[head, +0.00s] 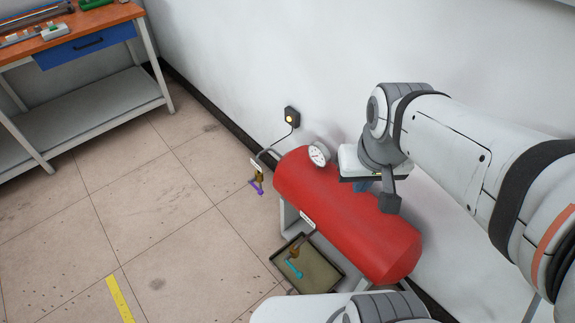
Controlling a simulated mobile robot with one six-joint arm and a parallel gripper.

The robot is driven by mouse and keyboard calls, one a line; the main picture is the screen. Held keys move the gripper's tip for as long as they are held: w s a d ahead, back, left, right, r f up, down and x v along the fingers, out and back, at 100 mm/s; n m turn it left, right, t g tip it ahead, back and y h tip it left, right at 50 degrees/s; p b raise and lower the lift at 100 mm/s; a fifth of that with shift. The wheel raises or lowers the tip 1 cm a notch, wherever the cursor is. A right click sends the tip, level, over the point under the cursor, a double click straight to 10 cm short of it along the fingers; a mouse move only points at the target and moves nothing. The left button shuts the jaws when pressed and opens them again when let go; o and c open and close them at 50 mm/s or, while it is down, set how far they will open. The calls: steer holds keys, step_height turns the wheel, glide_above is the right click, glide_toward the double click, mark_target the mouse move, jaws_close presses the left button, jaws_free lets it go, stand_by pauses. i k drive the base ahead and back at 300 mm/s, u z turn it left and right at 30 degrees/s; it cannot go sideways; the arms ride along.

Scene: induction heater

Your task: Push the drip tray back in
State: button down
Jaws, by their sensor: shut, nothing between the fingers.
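The drip tray (322,272) is a shallow, dark-rimmed pan with an olive floor. It lies low beneath the red tank (335,209) and sticks out past the tank's near left side. Its right part passes close to the tank's underside and its near edge is partly hidden by a white part of my own body. My gripper (361,187) is above the tank's upper right side, pointing down, well above and apart from the tray. Its blue fingertips look shut and empty, though they are small and partly hidden by the wrist.
A brass valve with a cyan handle (293,268) hangs from a pipe over the tray. Another valve with a purple handle (257,186) projects left of the tank. A gauge (319,154) stands on top. A workbench (75,110) is at upper left. Floor left of the tray is clear.

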mark_target(321, 274)
steer(key=z, duration=0.1)
steer(key=k, duration=1.2)
steer(key=u, duration=0.3)
steer(key=i, duration=0.45)
steer(key=u, duration=0.1)
steer(key=k, duration=0.45)
steer(key=u, duration=0.35)
steer(key=i, duration=0.55)
